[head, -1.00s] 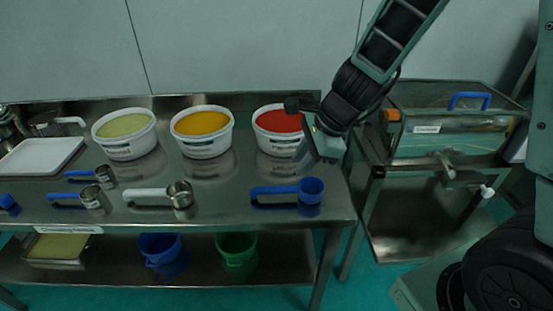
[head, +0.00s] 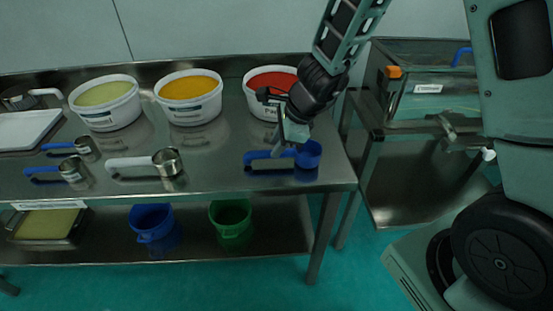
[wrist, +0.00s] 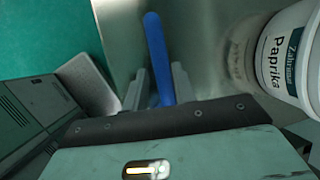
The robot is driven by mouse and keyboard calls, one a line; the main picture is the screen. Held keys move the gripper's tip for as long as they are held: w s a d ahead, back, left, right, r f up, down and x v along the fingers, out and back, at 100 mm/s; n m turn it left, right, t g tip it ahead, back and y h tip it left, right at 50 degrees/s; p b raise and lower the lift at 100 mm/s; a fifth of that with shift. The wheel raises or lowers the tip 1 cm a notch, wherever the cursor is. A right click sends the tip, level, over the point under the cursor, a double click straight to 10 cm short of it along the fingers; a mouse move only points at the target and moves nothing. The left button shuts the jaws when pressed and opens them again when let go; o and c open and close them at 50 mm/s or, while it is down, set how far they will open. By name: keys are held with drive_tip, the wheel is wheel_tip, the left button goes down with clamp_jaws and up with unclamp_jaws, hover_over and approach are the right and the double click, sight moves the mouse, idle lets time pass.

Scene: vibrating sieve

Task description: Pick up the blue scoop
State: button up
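The blue scoop lies on the steel table in the head view, its handle (head: 260,160) pointing left and its cup (head: 309,154) at the right. My gripper (head: 281,149) is right at the scoop, pointing down, over the handle near the cup. In the wrist view the blue handle (wrist: 157,45) runs between the two grey fingers of my gripper (wrist: 159,84), with a gap on each side. The fingers are apart. The cup is hidden in the wrist view, and I cannot tell how far the fingertips are above the table.
A tub of red powder (head: 257,103), labelled Paprika in the wrist view (wrist: 293,60), stands behind the scoop. Yellow (head: 190,114) and pale green (head: 106,119) tubs stand left of it. A metal scoop with a white handle (head: 130,162) lies to the left. The table's front edge is close.

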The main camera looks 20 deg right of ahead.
sight(281, 157)
drive_tip(key=b+x, duration=0.2)
drive_tip(key=x, duration=0.3)
drive_tip(key=shift+d, duration=0.15)
clamp_jaws()
